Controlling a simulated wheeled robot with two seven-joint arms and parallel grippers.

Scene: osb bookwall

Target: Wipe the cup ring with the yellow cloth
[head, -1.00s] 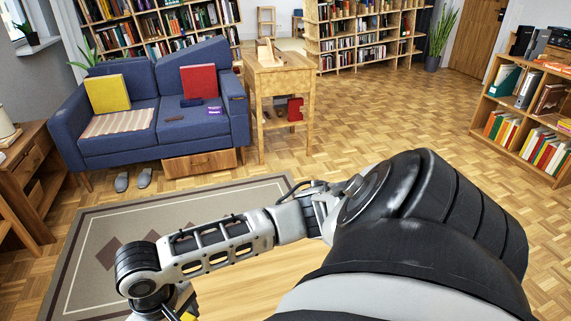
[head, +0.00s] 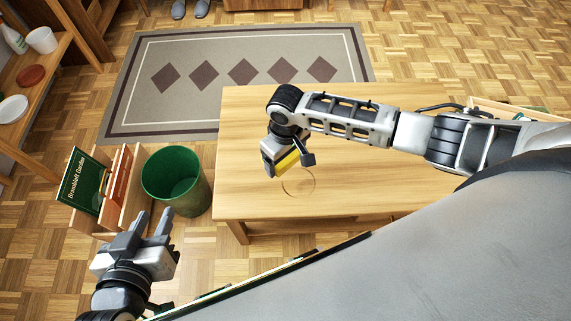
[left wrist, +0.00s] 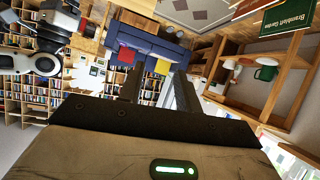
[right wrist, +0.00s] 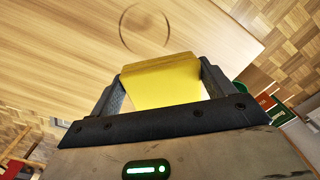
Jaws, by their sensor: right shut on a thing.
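The cup ring is a thin dark circle (head: 299,183) on the wooden table (head: 350,195); it also shows in the right wrist view (right wrist: 145,27). My right gripper (head: 288,166) is shut on the yellow cloth (head: 287,161), beside the ring. In the right wrist view the folded cloth (right wrist: 162,82) spans between the two fingers, with the ring beyond its edge. I cannot tell whether the cloth touches the table. My left gripper (head: 153,225) is open and empty, left of the table; its two fingers stand apart in the left wrist view (left wrist: 155,92).
A green bin (head: 175,180) stands on the floor left of the table. A wooden rack with books (head: 95,188) is beside it. A patterned rug (head: 240,70) lies beyond the table. The tabletop around the ring is clear.

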